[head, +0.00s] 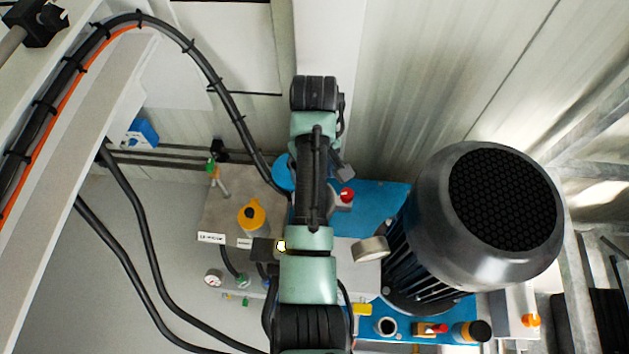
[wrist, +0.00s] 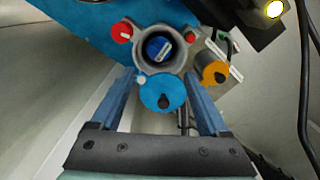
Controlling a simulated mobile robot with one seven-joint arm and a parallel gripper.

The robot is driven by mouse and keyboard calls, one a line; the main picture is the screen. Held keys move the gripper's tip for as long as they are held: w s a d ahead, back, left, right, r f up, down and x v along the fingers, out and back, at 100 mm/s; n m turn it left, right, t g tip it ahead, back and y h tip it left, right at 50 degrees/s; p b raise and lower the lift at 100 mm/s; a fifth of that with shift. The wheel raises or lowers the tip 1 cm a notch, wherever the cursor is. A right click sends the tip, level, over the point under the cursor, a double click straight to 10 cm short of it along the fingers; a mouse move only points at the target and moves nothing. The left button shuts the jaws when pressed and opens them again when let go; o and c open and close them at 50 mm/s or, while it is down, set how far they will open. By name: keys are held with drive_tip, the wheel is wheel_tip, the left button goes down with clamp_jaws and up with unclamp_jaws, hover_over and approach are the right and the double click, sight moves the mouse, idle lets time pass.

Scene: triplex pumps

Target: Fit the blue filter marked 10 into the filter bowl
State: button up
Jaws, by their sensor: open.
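In the wrist view a grey round filter bowl (wrist: 139,60) stands open at the top centre. A blue cylinder with a white label, seemingly the blue filter (wrist: 157,47), sits inside its dark opening. Its mark is too small to read, and I cannot tell how deep it sits. A blue round lid (wrist: 163,92) with a dark knob lies beside the bowl. My gripper (wrist: 160,76) is open, its two blue fingers apart on either side of the lid in the picture, with nothing held. In the head view my arm hides the bowl and gripper.
A red knob (wrist: 122,33) and a smaller red one (wrist: 190,31) flank the bowl. An orange cap (wrist: 215,73) stands to its right. In the head view a large motor (head: 490,215) stands on the right, and black hoses (head: 215,80) arch on the left.

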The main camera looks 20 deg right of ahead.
drive_tip(key=w+r+m+t+h, duration=0.1)
drive_tip(key=w+r+t, duration=0.4)
drive_tip(key=r, duration=0.4)
drive_tip(key=w+r+t+h, duration=0.1)
drive_tip(key=w+r+t, duration=0.2)
drive_tip(key=w+r, duration=0.45)
wheel_tip(320, 180, up, 17)
drive_tip(key=a+t, duration=0.2)
drive_tip(key=t, duration=0.4)
drive_tip(key=s+a+r+m+t, duration=0.15)
drive_tip(key=s+r+t, duration=0.25)
drive_tip(key=r, duration=0.6)
drive_tip(key=s+a+r+t, duration=0.3)
drive_tip(key=s+r+t, duration=0.1)
drive_tip(key=r, duration=0.6)
drive_tip(key=s+a+r+t+y, duration=0.2)
drive_tip(key=s+a+r+t, duration=0.2)
drive_tip(key=s+r, duration=0.6)
drive_tip(key=shift+s+r+t, duration=0.15)
drive_tip(key=shift+s+t, duration=0.55)
drive_tip(key=shift+s, duration=0.05)
